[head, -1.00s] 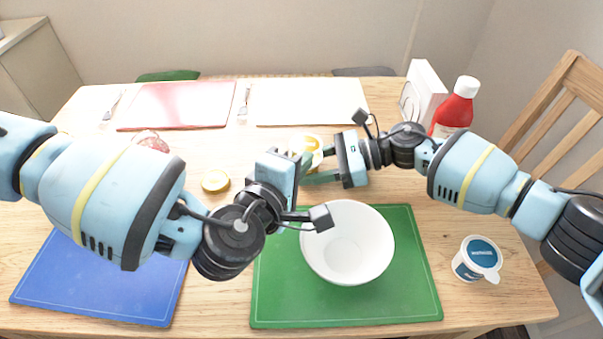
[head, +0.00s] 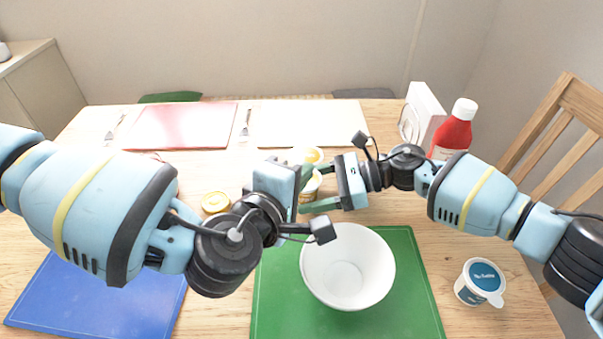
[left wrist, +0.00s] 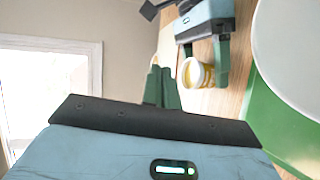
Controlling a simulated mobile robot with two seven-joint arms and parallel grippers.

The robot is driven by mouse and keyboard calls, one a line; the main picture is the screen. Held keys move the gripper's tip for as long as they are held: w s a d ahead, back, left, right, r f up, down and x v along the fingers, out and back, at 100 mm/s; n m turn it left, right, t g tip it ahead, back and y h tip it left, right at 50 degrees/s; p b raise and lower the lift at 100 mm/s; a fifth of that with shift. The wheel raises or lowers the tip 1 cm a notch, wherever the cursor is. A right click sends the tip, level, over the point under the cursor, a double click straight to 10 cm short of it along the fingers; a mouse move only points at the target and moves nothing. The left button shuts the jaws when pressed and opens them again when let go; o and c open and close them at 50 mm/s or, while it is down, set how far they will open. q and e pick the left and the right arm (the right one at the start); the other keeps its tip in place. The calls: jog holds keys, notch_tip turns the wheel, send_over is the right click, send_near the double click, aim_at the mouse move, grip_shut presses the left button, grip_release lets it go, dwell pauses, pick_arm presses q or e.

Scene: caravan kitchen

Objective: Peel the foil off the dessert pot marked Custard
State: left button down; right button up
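A small white and yellow pot (head: 312,186) stands mid-table behind the bowl; I cannot read its marking. My right gripper (head: 312,193) has its fingers on either side of the pot, which the left wrist view also shows between them (left wrist: 194,73). A yellow round top (head: 309,155) shows just above and behind; I cannot tell whether it is lifted foil or another pot.
A white bowl (head: 347,267) sits on a green board (head: 420,300). A red bottle (head: 453,132) and a white box (head: 424,112) are at back right. A blue board (head: 90,300) lies front left.

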jog(key=shift+v, duration=3.75)
